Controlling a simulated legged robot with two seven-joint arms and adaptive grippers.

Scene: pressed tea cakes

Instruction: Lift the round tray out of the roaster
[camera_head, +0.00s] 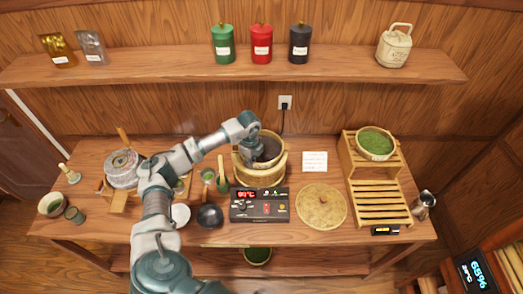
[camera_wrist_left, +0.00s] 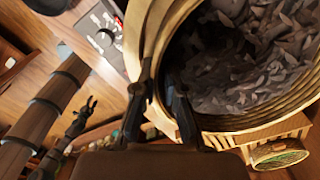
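The round tray (camera_head: 240,148) is a pale, woven-looking ring holding dark tea leaves, at the roaster (camera_head: 261,178) in the middle of the table. In the left wrist view the tray rim (camera_wrist_left: 133,30) and the leaves (camera_wrist_left: 245,70) fill the upper right. My left gripper (camera_head: 252,154) is at the tray's left part. In the wrist view the left gripper's fingers (camera_wrist_left: 160,85) straddle the rim, one outside and one over the inside. Whether they press on it is unclear. A small dark claw (camera_wrist_left: 83,112) at lower left may be my right gripper; its opening is unclear.
The control panel (camera_head: 260,205) stands in front of the roaster. A flat round woven lid (camera_head: 321,206) lies to the right, before a slatted wooden rack (camera_head: 382,197) with a basket of green leaves (camera_head: 375,143).

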